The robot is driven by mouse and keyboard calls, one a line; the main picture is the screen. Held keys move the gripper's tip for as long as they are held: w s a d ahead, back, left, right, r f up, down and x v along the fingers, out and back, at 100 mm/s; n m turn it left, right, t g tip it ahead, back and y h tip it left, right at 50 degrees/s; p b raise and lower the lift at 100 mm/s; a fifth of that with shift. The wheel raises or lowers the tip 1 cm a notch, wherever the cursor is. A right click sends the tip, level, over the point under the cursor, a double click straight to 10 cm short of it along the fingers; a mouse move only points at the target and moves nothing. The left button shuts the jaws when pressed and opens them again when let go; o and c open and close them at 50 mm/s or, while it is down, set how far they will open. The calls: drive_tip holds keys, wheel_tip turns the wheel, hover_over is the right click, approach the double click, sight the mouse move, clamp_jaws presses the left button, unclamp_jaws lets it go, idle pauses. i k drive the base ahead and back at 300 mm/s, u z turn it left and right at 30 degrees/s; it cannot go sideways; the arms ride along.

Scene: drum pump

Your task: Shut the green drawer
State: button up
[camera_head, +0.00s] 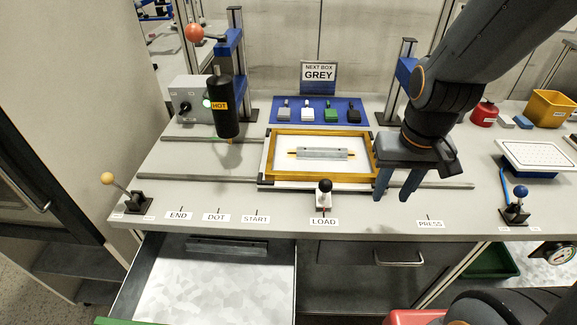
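The green drawer (205,290) is pulled out below the left half of the bench. Its pale, mottled inside shows, and a sliver of its green front shows at the bottom edge of the picture. The rest of the front is cut off. My gripper (392,196) is above the bench top, right of the yellow frame and far up and right of the drawer. Its fingers point down with a gap between them, and nothing shows in the gap.
A yellow frame (318,133) holds a grey bar. A closed drawer's handle (400,259) is right of the open drawer.

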sight(165, 282)
drive_tip(key=u, duration=0.05)
drive_tip(key=k, duration=1)
drive_tip(key=z, duration=1)
drive_tip(key=i, duration=0.95)
drive_tip(key=u, duration=3.35)
drive_tip(key=i, duration=0.6)
drive_tip(key=u, duration=0.25)
